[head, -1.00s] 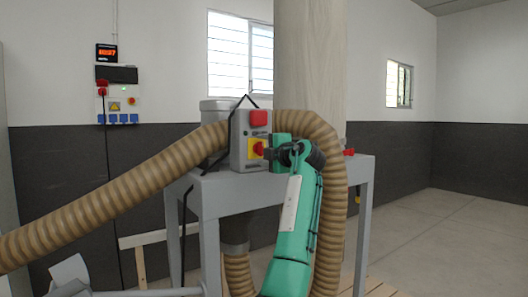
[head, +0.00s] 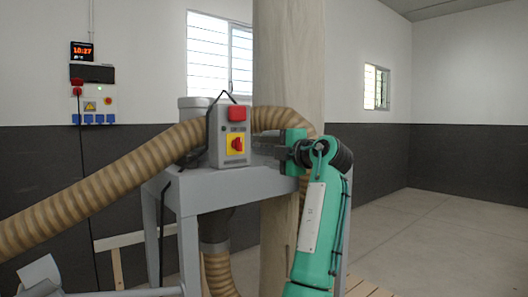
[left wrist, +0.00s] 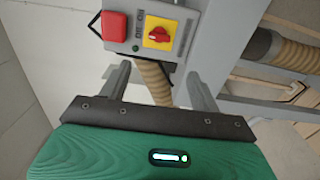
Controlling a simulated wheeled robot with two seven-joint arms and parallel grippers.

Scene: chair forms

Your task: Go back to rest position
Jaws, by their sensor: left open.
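My left gripper (head: 264,148) is at the end of the green arm, right of a grey switch box (head: 224,132). Its fingers point left toward the box, with a gap between. In the left wrist view the two fingers (left wrist: 160,82) stand apart with nothing held. The box carries a red rotary knob (head: 237,144) on a yellow plate and a red cover (head: 237,113) above it. Both also show in the left wrist view, the knob (left wrist: 158,35) beyond the fingertips and the red cover (left wrist: 114,25) beside it. My right gripper is not in view.
A ribbed tan hose (head: 100,180) runs across the left and loops behind the box. The box stands on a grey machine frame (head: 222,185). A thick pale column (head: 285,60) rises behind. Open floor (head: 440,235) lies to the right.

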